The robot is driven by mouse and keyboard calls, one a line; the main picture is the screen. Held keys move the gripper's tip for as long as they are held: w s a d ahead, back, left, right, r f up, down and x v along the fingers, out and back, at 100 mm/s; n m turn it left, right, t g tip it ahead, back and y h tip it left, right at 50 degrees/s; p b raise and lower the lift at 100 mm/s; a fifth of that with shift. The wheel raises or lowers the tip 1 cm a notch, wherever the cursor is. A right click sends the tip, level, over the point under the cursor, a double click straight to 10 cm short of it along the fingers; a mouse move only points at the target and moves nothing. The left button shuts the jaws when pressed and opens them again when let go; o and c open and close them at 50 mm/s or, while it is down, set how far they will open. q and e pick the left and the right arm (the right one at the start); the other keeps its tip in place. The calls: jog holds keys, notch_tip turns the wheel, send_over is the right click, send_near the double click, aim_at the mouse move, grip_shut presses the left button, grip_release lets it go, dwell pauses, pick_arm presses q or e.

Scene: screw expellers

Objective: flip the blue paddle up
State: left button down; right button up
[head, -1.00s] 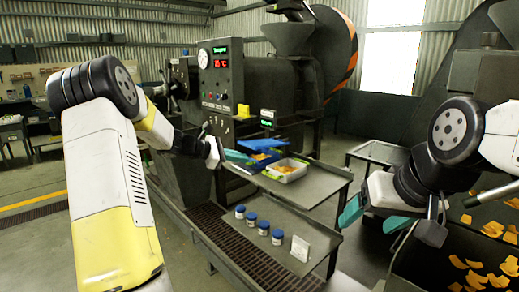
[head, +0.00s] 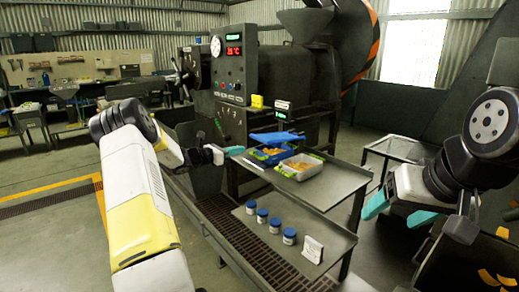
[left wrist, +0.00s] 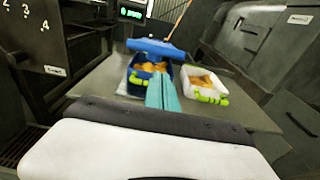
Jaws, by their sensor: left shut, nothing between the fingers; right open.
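A flat blue piece (head: 277,138), which looks like the blue paddle, sits above a blue bin (head: 268,157) of orange pieces beside the machine. In the left wrist view the paddle (left wrist: 158,48) lies almost flat over the bin's far part. My left gripper (head: 236,150) is shut and empty, left of the paddle and apart from it in the head view. Its teal fingers (left wrist: 162,96) overlap the front of the bin in the left wrist view; I cannot tell the gap in depth. My right gripper (head: 398,212) is open and empty at the right, far from the paddle.
A white bin (head: 300,166) with green handles stands beside the blue bin on a grey shelf (head: 340,182). The machine's control panel (head: 232,75) rises behind.

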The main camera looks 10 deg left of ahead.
pick_arm(q)
jog(key=x, duration=0.9)
jog(key=shift+d, duration=0.1)
